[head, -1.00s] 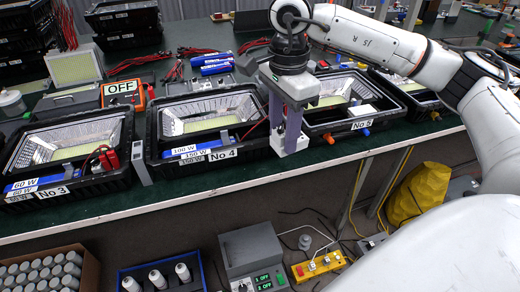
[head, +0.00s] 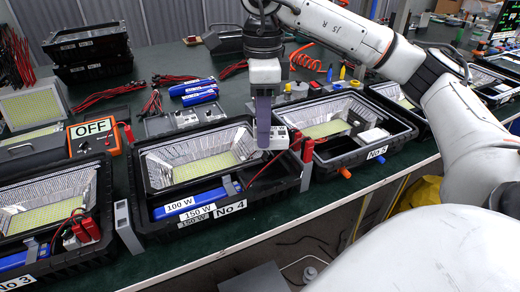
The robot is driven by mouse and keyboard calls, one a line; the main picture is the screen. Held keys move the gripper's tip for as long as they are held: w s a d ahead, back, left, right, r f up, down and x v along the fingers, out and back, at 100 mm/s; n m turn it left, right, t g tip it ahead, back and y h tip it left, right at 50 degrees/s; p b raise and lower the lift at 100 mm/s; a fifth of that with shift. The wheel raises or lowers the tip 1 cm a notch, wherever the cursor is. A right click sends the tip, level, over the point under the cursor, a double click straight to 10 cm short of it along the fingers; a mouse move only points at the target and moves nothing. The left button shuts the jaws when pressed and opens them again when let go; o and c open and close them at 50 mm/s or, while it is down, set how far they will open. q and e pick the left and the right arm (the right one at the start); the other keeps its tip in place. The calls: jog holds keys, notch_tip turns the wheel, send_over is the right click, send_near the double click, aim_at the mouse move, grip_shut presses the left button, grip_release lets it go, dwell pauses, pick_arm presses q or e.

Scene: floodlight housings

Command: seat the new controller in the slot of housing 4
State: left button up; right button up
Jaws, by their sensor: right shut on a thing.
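Housing 4 (head: 222,228) is a black open case labelled "No 4", with a silver reflector and a yellowish LED panel. A blue battery (head: 190,203) lies in the left part of its front compartment; the right part (head: 262,187) looks dark, with a red-and-black lead crossing it. My right gripper (head: 264,143), with purple fingers pointing down, is above the rear right part of housing 4. It is shut on the small light-grey controller (head: 278,138), which hangs above the case, apart from the compartment. The fingers partly hide the controller. My left gripper is out of view.
Red connectors (head: 308,150) stand by a grey upright (head: 306,175) between housing 4 and housing 5 (head: 350,168). Housing 3 (head: 50,215) is at left. An orange meter reading OFF (head: 92,138), blue batteries (head: 198,92) and red leads lie behind.

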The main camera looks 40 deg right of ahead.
notch_tip(320, 180, down, 6)
jog(key=shift+f, duration=0.15)
dwell(0.3)
jog(key=shift+f+b, duration=0.5)
jog(key=shift+b, duration=0.15)
jog(key=o, duration=1.2)
jog(key=shift+r, duration=0.1)
